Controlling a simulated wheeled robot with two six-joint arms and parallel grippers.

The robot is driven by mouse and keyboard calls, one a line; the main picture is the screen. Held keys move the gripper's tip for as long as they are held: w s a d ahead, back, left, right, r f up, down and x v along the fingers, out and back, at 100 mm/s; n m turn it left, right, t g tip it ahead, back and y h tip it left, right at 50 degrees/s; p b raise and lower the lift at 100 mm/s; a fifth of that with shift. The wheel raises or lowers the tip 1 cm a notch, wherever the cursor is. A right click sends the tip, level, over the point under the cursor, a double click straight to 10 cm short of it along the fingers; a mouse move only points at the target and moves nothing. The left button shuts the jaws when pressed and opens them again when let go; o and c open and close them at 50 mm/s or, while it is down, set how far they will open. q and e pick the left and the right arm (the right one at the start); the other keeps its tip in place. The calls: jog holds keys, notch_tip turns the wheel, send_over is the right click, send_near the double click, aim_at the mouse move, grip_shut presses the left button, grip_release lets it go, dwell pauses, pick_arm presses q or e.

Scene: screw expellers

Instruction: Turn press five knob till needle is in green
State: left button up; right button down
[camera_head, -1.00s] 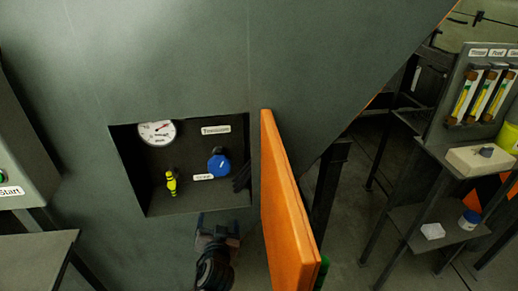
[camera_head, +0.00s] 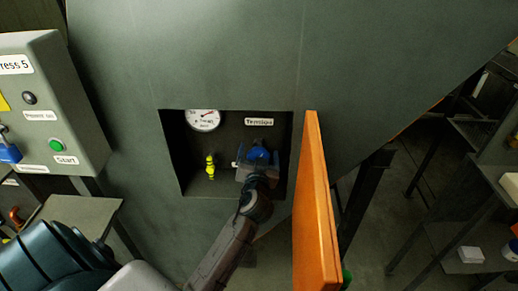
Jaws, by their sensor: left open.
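The blue knob (camera_head: 258,153) is on the back wall of a recessed box in the large grey press body. My left gripper (camera_head: 257,162) is at the knob, open, with its fingers on either side of it. I cannot tell whether they touch it. The gripper hides the lower part of the knob and the label below it. The round white gauge (camera_head: 203,120) is at the upper left of the recess; a red mark shows on its dial, but the needle's zone is too small to read. My right gripper is not in view.
An orange door (camera_head: 315,210) stands open just right of the recess. A yellow valve (camera_head: 210,167) is left of the knob. A grey control box (camera_head: 62,100) marked "Press 5" is at the left, above a grey shelf (camera_head: 80,215). Dark metal stands are at the right.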

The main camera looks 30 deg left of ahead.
pick_arm(q)
jog(key=shift+w+a, duration=0.3)
jog(key=shift+w, duration=0.15)
jog(key=c, duration=1)
jog(key=shift+m, duration=0.4)
